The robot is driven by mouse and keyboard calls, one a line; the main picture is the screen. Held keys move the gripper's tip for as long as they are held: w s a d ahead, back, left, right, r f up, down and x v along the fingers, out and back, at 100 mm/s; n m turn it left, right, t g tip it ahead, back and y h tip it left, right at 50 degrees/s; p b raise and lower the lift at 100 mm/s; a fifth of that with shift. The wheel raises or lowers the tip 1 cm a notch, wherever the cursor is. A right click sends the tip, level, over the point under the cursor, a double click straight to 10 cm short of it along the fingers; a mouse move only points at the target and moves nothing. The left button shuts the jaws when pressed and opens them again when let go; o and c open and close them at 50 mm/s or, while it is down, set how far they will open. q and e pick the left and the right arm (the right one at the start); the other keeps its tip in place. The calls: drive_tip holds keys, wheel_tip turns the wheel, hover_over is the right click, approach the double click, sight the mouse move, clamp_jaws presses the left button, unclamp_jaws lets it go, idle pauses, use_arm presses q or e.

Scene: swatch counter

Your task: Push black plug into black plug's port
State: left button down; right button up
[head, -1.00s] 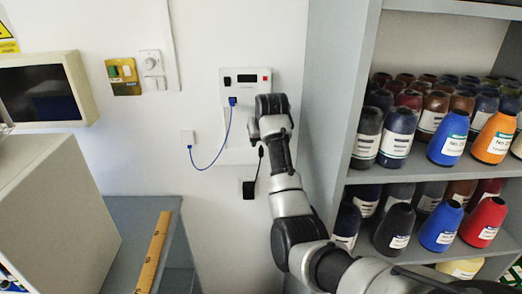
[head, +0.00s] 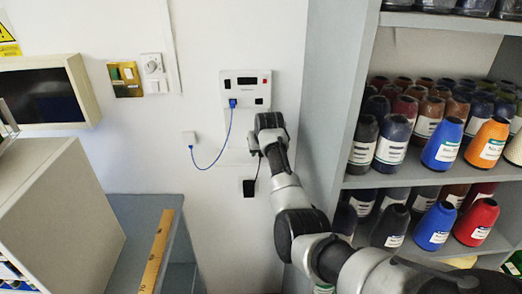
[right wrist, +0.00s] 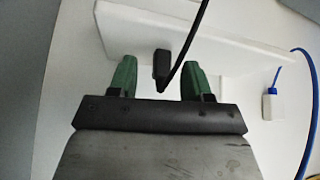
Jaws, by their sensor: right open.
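The black plug (right wrist: 161,66) shows in the right wrist view, with its black cable curving away from it. It lies between the green fingertips of my right gripper (right wrist: 157,78), with a gap on each side. My right gripper is open, and in the head view (head: 256,148) it is below the white wall panel (head: 246,80). There the plug is hidden behind my gripper. The panel's dark right-hand port (head: 258,101) is uncovered. A blue plug (head: 232,103) sits in the port to its left. My left gripper is not in view.
A white plate (right wrist: 225,45) is close behind the black plug. A blue cable (head: 225,145) hangs to a small white wall box (head: 189,139). A black block (head: 248,188) is on the wall below. A shelf unit (head: 325,110) with yarn cones stands close at right.

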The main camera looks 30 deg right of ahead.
drive_tip(key=shift+c, duration=0.2)
clamp_jaws()
idle(0.4)
drive_tip(key=shift+a+r+b, duration=0.15)
drive_tip(key=shift+r+b, duration=0.05)
drive_tip(key=shift+b, duration=0.55)
wheel_tip(320, 180, up, 6)
drive_tip(key=b, duration=0.3)
drive_tip(key=shift+r+b, duration=0.1)
drive_tip(key=shift+b, duration=0.2)
drive_tip(key=s+a+b, duration=0.3)
drive_tip(key=a, duration=0.6)
drive_tip(key=s+a+b, duration=0.3)
drive_tip(key=a+b, duration=0.1)
drive_tip(key=a, duration=0.5)
drive_tip(key=shift+s+a+r, duration=0.25)
drive_tip(key=shift+a, duration=0.1)
